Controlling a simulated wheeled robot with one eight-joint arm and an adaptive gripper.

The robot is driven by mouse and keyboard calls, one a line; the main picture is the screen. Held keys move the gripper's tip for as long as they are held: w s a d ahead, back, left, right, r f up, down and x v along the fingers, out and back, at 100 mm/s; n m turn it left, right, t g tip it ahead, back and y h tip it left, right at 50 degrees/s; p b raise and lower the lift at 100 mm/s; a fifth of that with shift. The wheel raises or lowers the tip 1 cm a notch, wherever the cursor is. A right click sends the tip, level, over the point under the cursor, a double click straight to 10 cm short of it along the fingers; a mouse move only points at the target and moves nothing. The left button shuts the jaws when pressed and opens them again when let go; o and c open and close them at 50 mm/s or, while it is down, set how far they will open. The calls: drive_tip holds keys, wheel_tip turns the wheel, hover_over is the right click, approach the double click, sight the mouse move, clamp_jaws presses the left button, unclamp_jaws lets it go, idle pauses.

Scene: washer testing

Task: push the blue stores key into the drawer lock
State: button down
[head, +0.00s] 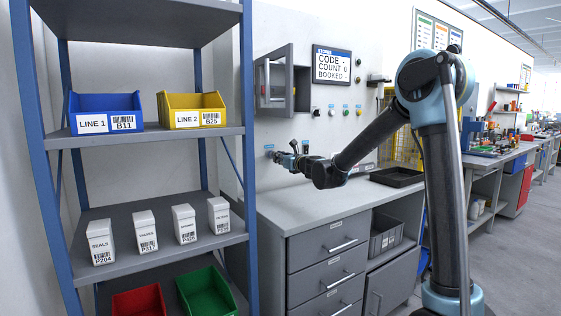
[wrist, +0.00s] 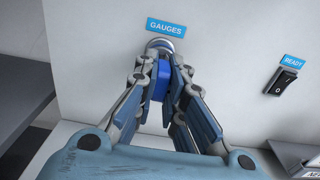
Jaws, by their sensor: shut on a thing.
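My gripper (wrist: 160,70) is shut on the blue key (wrist: 160,84), whose blue body shows between the fingers in the wrist view. Just beyond the fingertips is a round silver fitting (wrist: 160,44) on the wall, under a blue GAUGES label (wrist: 173,27). The key's tip is hidden, so I cannot tell whether it is inside the fitting. In the head view my gripper (head: 284,158) reaches the wall above the left end of the workbench. Drawers (head: 328,241) with bar handles are under the bench; no lock can be made out on them.
A black READY switch (wrist: 286,76) is on the wall to the right of my gripper. A black tray (head: 397,177) lies on the bench (head: 300,205). A shelf rack (head: 160,136) with bins stands at left. A grey wall cabinet (head: 275,83) hangs above my gripper.

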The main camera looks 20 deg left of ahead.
drive_tip(key=shift+x, duration=0.9)
idle(0.9)
drive_tip(key=c, duration=1.6)
unclamp_jaws()
